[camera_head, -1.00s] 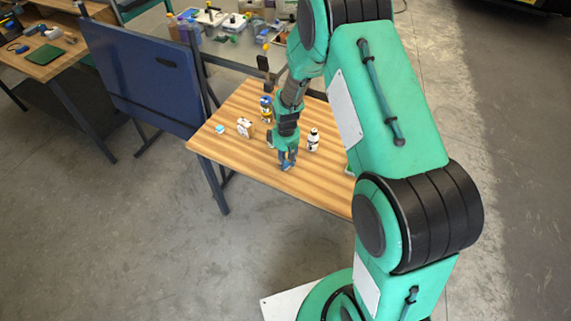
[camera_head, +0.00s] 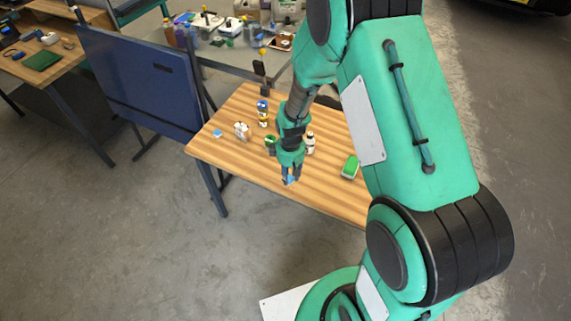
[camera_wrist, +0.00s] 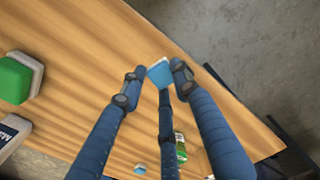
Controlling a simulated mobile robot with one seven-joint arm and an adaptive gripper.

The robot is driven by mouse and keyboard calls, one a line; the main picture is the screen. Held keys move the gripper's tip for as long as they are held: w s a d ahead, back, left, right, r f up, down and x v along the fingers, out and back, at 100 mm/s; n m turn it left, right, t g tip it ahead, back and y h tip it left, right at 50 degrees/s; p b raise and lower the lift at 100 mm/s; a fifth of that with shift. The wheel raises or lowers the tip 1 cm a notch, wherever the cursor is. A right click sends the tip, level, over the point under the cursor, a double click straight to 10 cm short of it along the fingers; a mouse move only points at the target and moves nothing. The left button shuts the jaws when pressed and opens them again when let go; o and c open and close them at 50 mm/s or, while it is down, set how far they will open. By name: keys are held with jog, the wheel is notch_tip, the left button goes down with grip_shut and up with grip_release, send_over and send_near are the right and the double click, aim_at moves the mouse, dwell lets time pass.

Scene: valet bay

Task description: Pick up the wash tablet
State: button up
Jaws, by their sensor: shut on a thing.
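The wash tablet (camera_wrist: 159,74) is a small light blue block with a pale edge. In the wrist view it sits between the fingertips of my gripper (camera_wrist: 157,80), which is shut on it. In the head view my gripper (camera_head: 290,181) is near the front edge of the wooden table (camera_head: 240,170), with a bit of blue at its tips. I cannot tell how high it is above the table top. A similar small blue and white piece (camera_head: 217,133) lies at the table's left side.
Right of my gripper lies a green-topped block (camera_head: 350,167). Behind the gripper stand a white bottle (camera_head: 310,144), a green item (camera_head: 270,140), a yellow and blue bottle (camera_head: 263,115) and a white item (camera_head: 242,131). A blue board (camera_head: 140,80) stands left. The table's front is clear.

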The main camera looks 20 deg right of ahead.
jog(key=s, duration=0.7)
jog(key=shift+s+r+p, duration=0.25)
jog(key=shift+r+p, duration=0.05)
jog(key=shift+p, duration=0.1)
dwell(0.4)
jog(key=s+d+m, duration=1.4)
jog(key=s+d, duration=0.1)
jog(key=s, duration=0.1)
jog(key=shift+s+d+r, duration=0.2)
jog(key=shift+s+d, duration=0.05)
jog(key=shift+d, duration=0.1)
jog(key=shift+w+d, duration=0.1)
jog(key=shift+w, duration=0.05)
jog(key=b, duration=0.2)
send_over(351, 190)
jog(key=shift+f, duration=0.8)
